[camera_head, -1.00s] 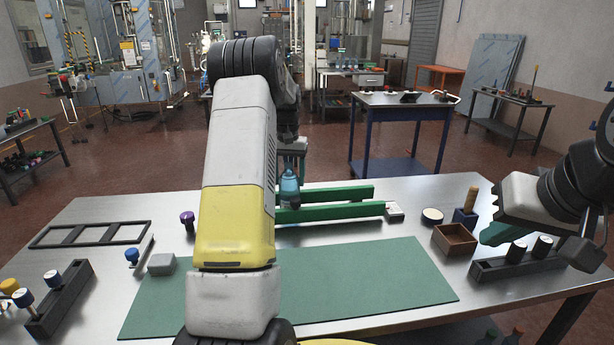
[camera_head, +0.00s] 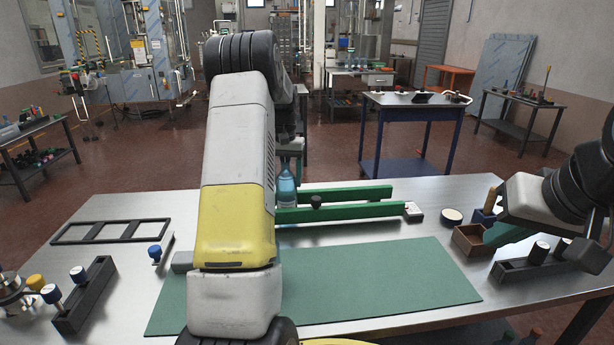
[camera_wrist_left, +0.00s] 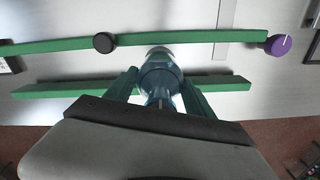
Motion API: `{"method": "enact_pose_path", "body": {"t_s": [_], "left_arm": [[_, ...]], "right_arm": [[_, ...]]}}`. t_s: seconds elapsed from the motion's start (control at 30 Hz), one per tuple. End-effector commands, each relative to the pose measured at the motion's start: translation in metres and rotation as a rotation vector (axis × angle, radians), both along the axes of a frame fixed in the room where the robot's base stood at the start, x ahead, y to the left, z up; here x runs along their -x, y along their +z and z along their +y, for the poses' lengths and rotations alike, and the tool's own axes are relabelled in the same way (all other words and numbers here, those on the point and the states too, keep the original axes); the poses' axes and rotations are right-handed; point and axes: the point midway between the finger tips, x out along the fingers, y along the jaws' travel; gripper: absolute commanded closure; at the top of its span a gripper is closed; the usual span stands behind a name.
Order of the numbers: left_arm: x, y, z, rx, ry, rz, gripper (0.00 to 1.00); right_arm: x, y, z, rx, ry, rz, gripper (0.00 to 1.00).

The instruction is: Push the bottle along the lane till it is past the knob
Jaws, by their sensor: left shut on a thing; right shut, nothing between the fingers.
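The blue bottle (camera_head: 286,188) stands upright in the lane between two green rails, the near rail (camera_head: 365,211) and the far rail (camera_head: 350,195). A black knob (camera_head: 316,201) sits on the near rail, right of the bottle in the head view. In the left wrist view the black knob (camera_wrist_left: 104,42) is left of the bottle and a purple knob (camera_wrist_left: 278,45) is at the right rail end. My right gripper (camera_head: 492,236) is shut and empty.
A green mat (camera_head: 390,275) lies in front of the rails. A brown box (camera_head: 466,240) and a dark block with knobs (camera_head: 532,264) are at the right. A black frame (camera_head: 110,232) and a knobbed block (camera_head: 85,295) are at the left.

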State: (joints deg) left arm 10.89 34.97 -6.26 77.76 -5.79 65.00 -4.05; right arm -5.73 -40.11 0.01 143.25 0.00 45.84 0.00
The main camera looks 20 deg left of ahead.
Motion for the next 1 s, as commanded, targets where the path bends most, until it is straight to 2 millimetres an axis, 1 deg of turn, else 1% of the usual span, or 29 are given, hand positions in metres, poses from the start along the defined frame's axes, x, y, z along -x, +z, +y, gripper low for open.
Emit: {"method": "enact_pose_path", "body": {"t_s": [0.33,0.37,0.4,0.47,0.5,0.8,0.87,0.97,1.0], "left_arm": [[0.0,0.001,0.001,0.0,-0.001,-0.002,1.0],[0.0,0.001,0.0,0.0,-0.001,-0.002,0.34],[0.0,0.001,0.0,0.0,-0.001,-0.002,0.26],[0.0,0.001,0.0,0.0,-0.001,-0.002,0.14],[0.0,0.001,0.0,0.0,-0.001,-0.001,0.12],[0.0,0.002,0.0,0.0,-0.001,-0.001,0.12],[0.0,0.007,0.0,0.0,-0.001,-0.001,0.12],[0.0,0.02,0.0,0.0,-0.001,-0.003,0.12],[0.0,0.028,0.0,-0.001,-0.001,-0.005,0.12]], "right_arm": [[0.0,0.0,0.0,0.0,0.0,0.0,1.0],[0.0,0.0,0.0,0.0,0.0,0.0,1.0],[0.0,0.0,0.0,0.0,0.0,0.0,1.0],[0.0,0.0,0.0,0.0,0.0,0.0,1.0],[0.0,0.0,0.0,0.0,0.0,0.0,1.0],[0.0,0.0,0.0,0.0,0.0,0.0,1.0],[0.0,0.0,0.0,0.0,0.0,0.0,1.0],[0.0,0.0,0.0,0.0,0.0,0.0,1.0],[0.0,0.0,0.0,0.0,0.0,0.0,1.0]]}}
